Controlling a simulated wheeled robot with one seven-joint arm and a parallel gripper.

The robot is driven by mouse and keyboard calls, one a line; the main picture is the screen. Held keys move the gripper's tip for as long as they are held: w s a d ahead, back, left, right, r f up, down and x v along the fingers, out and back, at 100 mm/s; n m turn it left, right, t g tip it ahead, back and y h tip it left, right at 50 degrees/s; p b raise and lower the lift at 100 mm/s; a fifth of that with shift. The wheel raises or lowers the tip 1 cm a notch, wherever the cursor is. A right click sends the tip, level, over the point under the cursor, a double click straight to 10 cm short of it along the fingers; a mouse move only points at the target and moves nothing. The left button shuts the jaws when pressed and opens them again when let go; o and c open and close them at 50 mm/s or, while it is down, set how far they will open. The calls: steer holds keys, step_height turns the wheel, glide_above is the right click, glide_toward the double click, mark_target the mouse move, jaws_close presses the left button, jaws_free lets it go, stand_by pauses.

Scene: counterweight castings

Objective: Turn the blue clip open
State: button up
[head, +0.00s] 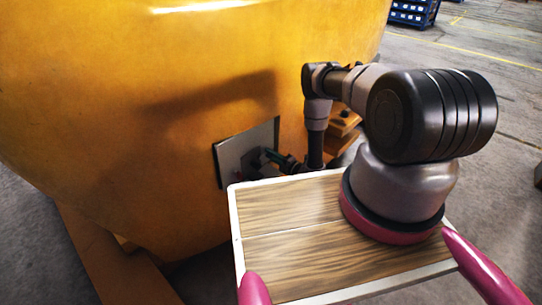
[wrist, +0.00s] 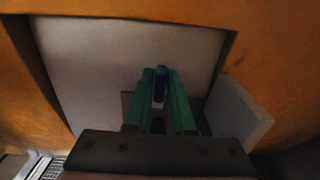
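The blue clip (wrist: 160,84) stands out from a pale grey plate (wrist: 118,62) set in the orange casting. My gripper (wrist: 161,92) has green fingers, one on each side of the clip. The clip fills the narrow gap near the fingertips, so the gripper looks shut on it. In the head view my gripper (head: 268,156) reaches the grey plate (head: 245,150) from the right; the clip cannot be made out there. The clip's lower part is hidden or too dark to tell.
The large orange casting (head: 150,110) fills the left and middle of the head view. A pale slanted panel (wrist: 238,112) stands close to the right of my fingers in the wrist view. Blue shelving (head: 412,12) is far back; the grey floor (head: 490,60) at right is open.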

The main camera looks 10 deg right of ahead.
jaws_close()
steer(key=n, duration=0.3)
steer(key=shift+d+n, duration=0.1)
steer(key=shift+n, duration=0.2)
steer(key=n, duration=0.5)
steer(key=shift+n, duration=0.3)
steer(key=n, duration=0.4)
steer(key=shift+s, duration=0.1)
steer(key=shift+f+n, duration=0.1)
steer(key=shift+n, duration=2.3)
